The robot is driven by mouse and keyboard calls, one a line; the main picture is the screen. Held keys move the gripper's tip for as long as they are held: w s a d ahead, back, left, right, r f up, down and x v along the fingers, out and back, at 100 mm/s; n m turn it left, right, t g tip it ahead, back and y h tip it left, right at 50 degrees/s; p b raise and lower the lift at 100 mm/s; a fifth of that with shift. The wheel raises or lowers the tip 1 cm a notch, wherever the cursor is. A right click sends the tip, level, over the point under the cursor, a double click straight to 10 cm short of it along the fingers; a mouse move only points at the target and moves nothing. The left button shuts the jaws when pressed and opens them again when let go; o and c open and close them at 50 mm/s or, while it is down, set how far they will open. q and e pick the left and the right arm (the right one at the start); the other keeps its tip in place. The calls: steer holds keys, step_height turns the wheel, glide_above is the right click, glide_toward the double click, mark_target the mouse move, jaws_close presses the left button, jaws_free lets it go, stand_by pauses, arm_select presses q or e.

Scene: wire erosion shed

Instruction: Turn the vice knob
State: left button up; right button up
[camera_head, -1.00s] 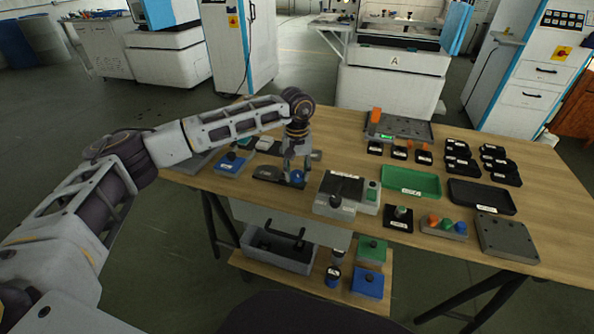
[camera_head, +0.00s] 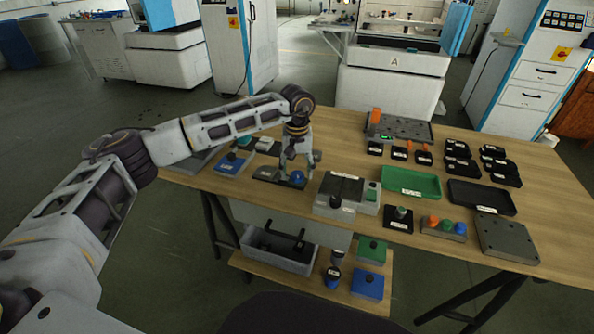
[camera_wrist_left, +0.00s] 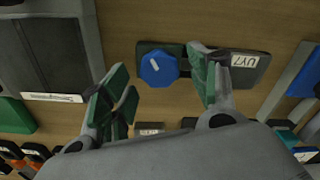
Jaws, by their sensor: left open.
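A blue faceted knob (camera_head: 297,177) with a white line on its top sits at one end of a small dark base on the table. In the left wrist view the knob (camera_wrist_left: 159,69) shows on the dark green end of the base, and the base's grey-brown part (camera_wrist_left: 245,68) carries a white label. My left gripper (camera_head: 296,172) is just above the base, pointing down. In the left wrist view its green-padded fingers (camera_wrist_left: 163,88) are spread wide, with the knob visible between them. I see no contact with the knob. My right gripper is not in view.
A grey box device (camera_head: 338,196) stands just right of the base. A blue block (camera_head: 232,163) lies to its left. A green tray (camera_head: 411,182), a black tray (camera_head: 482,197) and several small black holders fill the right side. Bare wood shows toward the back middle.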

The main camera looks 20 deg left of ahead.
mark_target(297, 174)
arm_select(q)
step_height(297, 174, up, 11)
steer(key=shift+r, duration=0.15)
stand_by(0.4)
stand_by(0.5)
